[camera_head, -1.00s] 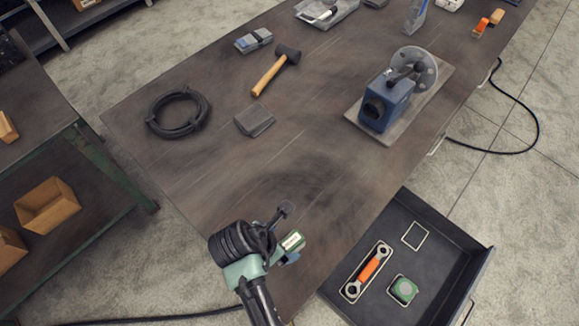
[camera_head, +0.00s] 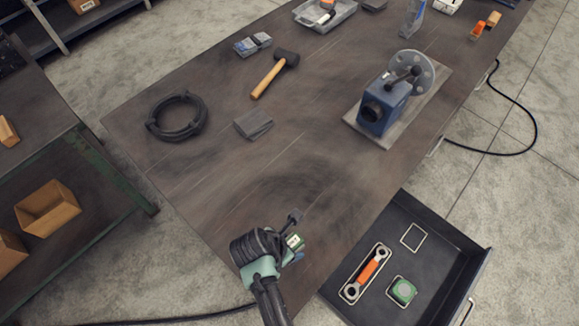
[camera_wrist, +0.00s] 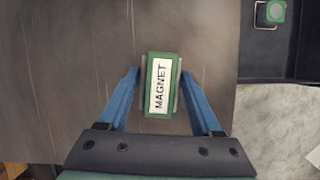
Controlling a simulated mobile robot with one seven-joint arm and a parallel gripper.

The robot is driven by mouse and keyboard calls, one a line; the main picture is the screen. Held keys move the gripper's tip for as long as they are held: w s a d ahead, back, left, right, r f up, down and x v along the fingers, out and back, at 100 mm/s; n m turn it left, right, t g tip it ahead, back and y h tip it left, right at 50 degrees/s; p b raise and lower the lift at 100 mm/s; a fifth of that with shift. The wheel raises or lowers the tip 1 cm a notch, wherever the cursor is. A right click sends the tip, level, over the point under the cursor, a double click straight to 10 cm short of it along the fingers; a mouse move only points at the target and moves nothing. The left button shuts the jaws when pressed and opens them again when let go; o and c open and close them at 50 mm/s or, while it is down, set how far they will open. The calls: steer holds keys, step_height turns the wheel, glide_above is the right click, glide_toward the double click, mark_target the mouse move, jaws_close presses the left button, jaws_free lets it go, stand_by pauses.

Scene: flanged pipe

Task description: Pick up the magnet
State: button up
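The magnet (camera_wrist: 160,86) is a green block with a white label reading MAGNET. In the wrist view it sits between the two blue fingers of my gripper (camera_wrist: 160,82), with a grey pad close along each long side. I cannot tell whether the pads press on it or leave a small gap. In the head view the magnet (camera_head: 294,241) shows only in part beside my gripper, over the near end of the brown workbench (camera_head: 310,185); my wrist covers the rest.
An open drawer (camera_head: 430,235) at right holds an orange-handled wrench (camera_head: 368,271) and a green tape measure (camera_head: 402,291).

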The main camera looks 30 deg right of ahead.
jaws_close()
steer(key=shift+r, duration=0.15)
